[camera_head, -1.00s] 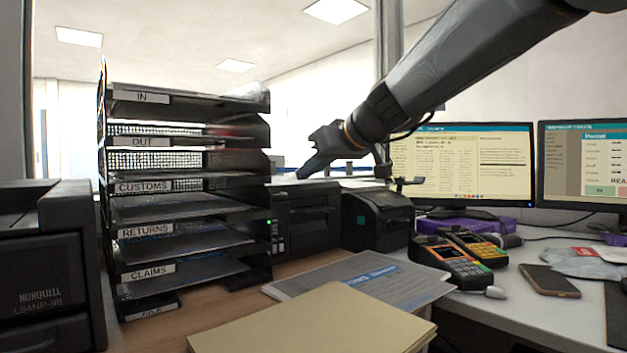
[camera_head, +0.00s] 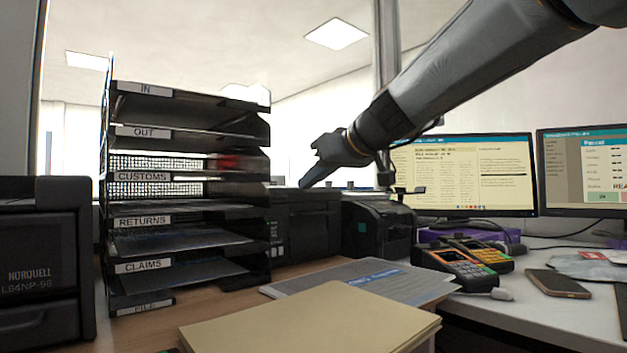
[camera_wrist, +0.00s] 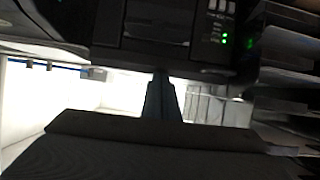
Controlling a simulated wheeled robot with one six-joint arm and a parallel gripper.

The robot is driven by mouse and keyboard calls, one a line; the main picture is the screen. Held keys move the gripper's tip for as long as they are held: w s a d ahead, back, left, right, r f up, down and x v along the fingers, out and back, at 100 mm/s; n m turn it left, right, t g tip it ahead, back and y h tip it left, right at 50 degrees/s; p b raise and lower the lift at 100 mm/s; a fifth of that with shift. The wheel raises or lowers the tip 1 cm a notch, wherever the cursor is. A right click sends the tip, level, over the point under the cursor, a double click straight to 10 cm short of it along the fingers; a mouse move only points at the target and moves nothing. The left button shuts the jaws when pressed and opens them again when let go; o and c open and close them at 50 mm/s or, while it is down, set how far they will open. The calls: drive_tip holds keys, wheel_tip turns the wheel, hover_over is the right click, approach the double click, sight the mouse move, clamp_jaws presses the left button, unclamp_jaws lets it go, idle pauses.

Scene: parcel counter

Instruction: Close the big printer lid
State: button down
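The black printer with small green lights (camera_head: 303,222) stands on the counter just right of the tray stack; I take it as the big printer. Its top looks flat in the head view, and I cannot tell whether its lid is fully down. My gripper (camera_head: 304,184) points down at the printer's top edge with its fingers together. In the wrist view, which looks upside down, the printer's front (camera_wrist: 155,28) fills the top, and my gripper's narrow fingers (camera_wrist: 162,82) reach its edge. Contact is unclear. Nothing shows between the fingers.
A labelled tray stack (camera_head: 185,190) stands close left of the printer, and a smaller black printer (camera_head: 377,228) close right. A Norquell printer (camera_head: 40,265) is at far left. Folders (camera_head: 315,325), card terminals (camera_head: 458,268) and monitors (camera_head: 465,175) lie in front and right.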

wheel_tip(320, 180, down, 2)
drive_tip(key=shift+a+f+g, duration=0.15)
drive_tip(key=shift+f+g, duration=0.1)
drive_tip(key=shift+g, duration=0.05)
wheel_tip(320, 180, up, 6)
drive_tip(key=p, duration=0.3)
drive_tip(key=s+d+f, duration=0.2)
drive_tip(key=s+d, duration=0.4)
drive_tip(key=d, duration=0.1)
drive_tip(key=shift+s+f, duration=0.3)
drive_tip(key=shift+s, duration=0.1)
